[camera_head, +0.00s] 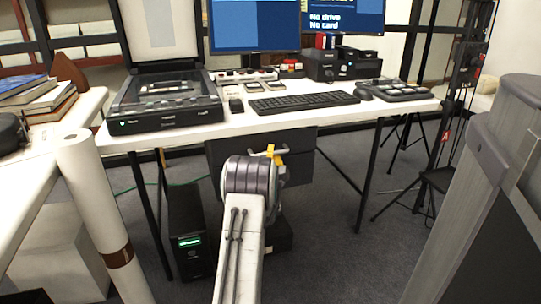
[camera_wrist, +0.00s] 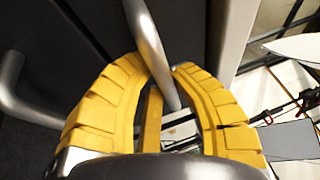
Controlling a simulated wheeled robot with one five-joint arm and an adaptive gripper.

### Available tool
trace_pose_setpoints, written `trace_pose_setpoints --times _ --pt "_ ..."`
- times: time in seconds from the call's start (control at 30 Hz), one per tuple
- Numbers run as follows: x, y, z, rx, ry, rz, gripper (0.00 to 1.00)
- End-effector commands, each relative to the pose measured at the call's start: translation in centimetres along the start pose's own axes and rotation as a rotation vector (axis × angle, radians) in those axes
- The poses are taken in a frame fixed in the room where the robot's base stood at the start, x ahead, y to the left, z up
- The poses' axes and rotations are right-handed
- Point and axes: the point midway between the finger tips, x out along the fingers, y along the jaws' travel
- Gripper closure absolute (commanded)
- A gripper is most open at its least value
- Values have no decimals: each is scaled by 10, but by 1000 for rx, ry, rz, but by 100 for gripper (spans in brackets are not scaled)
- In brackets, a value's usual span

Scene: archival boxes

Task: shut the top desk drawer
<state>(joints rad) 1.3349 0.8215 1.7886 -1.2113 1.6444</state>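The dark desk drawers (camera_head: 300,165) hang under the white desk. In the wrist view, the top drawer's dark front (camera_wrist: 185,30) carries a silver bar handle (camera_wrist: 150,40). My gripper (camera_head: 268,153) has yellow fingers at this front; in the wrist view its fingertips (camera_wrist: 160,66) close in on both sides of the bar, which runs between them. A second silver handle (camera_wrist: 20,100), on the neighbouring dark front, lies to the left in the wrist view, clear of the fingers. My arm hides part of the drawers in the head view, and I cannot tell how far the top drawer stands out.
The white desk (camera_head: 225,128) bears a scanner (camera_head: 165,112), a keyboard (camera_head: 305,102) and monitors (camera_head: 255,25). A black computer tower (camera_head: 188,235) stands below it on the left. A white side table (camera_head: 30,170) and a pale roll (camera_head: 90,205) are at left. Carpet (camera_head: 335,240) is open at right.

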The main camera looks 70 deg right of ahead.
Motion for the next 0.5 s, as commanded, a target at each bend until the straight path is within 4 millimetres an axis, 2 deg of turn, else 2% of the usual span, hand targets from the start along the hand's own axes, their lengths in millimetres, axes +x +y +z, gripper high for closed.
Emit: trace_pose_setpoints --times 0.27,0.3,0.5 --pt "0 1 2 -1 -2 2 100" --pt "0 1 2 -1 -2 2 80" --pt "0 1 1 0 -2 2 62"
